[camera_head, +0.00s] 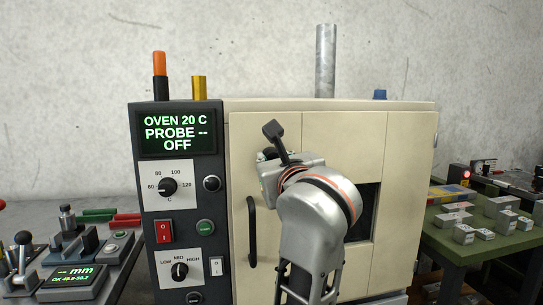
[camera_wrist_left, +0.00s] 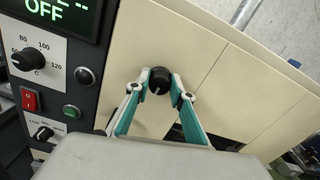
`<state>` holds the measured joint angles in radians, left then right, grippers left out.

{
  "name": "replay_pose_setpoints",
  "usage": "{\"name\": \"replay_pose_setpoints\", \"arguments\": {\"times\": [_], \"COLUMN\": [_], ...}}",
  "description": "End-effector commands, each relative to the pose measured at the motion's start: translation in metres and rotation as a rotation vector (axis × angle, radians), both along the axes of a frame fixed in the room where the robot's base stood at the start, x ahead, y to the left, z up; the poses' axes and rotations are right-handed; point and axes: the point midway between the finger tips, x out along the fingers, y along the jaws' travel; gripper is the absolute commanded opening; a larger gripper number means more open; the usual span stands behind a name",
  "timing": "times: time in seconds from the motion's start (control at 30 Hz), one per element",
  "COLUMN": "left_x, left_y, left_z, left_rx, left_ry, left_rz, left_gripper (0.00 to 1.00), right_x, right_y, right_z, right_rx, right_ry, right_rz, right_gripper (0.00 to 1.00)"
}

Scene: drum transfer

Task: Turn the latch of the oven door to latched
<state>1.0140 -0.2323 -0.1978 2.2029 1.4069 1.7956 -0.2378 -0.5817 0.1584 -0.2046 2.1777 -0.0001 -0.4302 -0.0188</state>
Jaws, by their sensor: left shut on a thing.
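The oven (camera_head: 410,125) has a cream door (camera_head: 330,130) that looks closed, with its front facing me. In the left wrist view, the latch is a round black knob (camera_wrist_left: 159,76) on the cream front, with a small pale mark near its lower edge. My left gripper (camera_wrist_left: 160,84) is shut on this knob, one teal fingertip on each side. In the head view my left gripper (camera_head: 282,170) is against the upper left of the door; my wrist hides its fingertips and most of the latch. I cannot tell the latch's setting. My right gripper is not in view.
A black door handle (camera_head: 252,230) stands left of my wrist, and a dark window (camera_head: 366,212) is partly behind it. The control panel (camera_head: 180,215) reads OVEN 20 C, PROBE --, OFF. A green table (camera_head: 460,248) with metal blocks stands right; a measuring device (camera_head: 75,275) stands left.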

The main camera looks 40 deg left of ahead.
Motion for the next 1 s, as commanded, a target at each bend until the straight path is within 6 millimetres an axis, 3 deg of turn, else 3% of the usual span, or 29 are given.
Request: {"name": "replay_pose_setpoints", "arguments": {"times": [0.2,0.3,0.37,0.87,1.0], "left_x": [-0.002,-0.002,-0.002,0.001,0.001], "left_y": [0.0,0.0,0.0,0.0,-0.001], "left_z": [0.008,0.008,0.009,0.006,0.005], "left_rx": [0.094,0.151,0.188,0.498,0.584], "left_ry": [0.107,0.176,0.218,0.588,0.693], "left_rz": [0.001,0.001,0.001,0.002,0.0], "left_gripper": [0.01,0.01,0.01,0.01,0.01], "right_x": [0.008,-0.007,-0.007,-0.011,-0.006], "right_y": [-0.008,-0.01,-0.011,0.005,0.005], "right_z": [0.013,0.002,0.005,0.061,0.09], "right_rx": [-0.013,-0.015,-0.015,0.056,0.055], "right_ry": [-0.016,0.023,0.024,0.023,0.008], "right_rz": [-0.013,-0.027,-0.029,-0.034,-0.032], "right_gripper": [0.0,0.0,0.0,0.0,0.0]}}
